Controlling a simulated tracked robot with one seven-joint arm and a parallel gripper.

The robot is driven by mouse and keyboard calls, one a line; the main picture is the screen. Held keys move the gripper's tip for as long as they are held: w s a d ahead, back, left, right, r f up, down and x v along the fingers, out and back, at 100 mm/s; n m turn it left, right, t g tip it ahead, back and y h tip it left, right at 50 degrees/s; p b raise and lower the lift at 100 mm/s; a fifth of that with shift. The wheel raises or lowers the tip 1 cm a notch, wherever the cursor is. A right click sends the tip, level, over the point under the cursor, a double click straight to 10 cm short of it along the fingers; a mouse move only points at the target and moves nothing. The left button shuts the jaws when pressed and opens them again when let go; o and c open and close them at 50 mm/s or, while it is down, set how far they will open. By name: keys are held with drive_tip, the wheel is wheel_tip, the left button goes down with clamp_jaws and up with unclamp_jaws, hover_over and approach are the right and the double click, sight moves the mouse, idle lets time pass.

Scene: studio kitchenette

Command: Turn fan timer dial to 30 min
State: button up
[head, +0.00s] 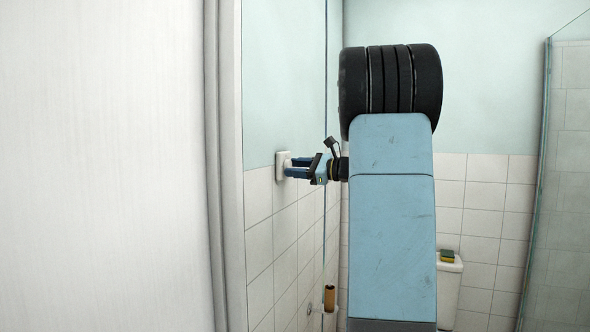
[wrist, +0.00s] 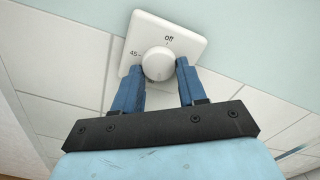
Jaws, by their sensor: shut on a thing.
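The fan timer is a white square plate (wrist: 189,42) on the wall, with a round white dial (wrist: 158,63) in its middle. The marks "off" and "45" show on the plate; the rest of the scale is hidden behind the dial and fingers. I cannot make out a pointer on the dial. My gripper (wrist: 160,77) has its two blue fingers on either side of the dial, shut on it. In the head view the plate (head: 281,159) is on the left wall and my gripper (head: 290,168) reaches it from the right.
A white door or panel (head: 105,165) fills the left side. A paper roll holder (head: 329,298) is on the wall below. A sponge (head: 447,256) lies on a white cistern (head: 449,285) at the back. A glass shower screen (head: 538,190) stands at the right.

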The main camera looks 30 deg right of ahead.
drive_tip(key=m, duration=0.6)
drive_tip(key=shift+s+a+f, duration=0.1)
drive_tip(key=shift+a, duration=0.1)
idle(0.4)
drive_tip(key=o, duration=1)
drive_tip(key=shift+o, duration=0.2)
drive_tip(key=shift+d, duration=0.1)
drive_tip(key=v, duration=1.3)
drive_tip(key=shift+s+d, duration=0.2)
drive_tip(key=shift+s, duration=0.05)
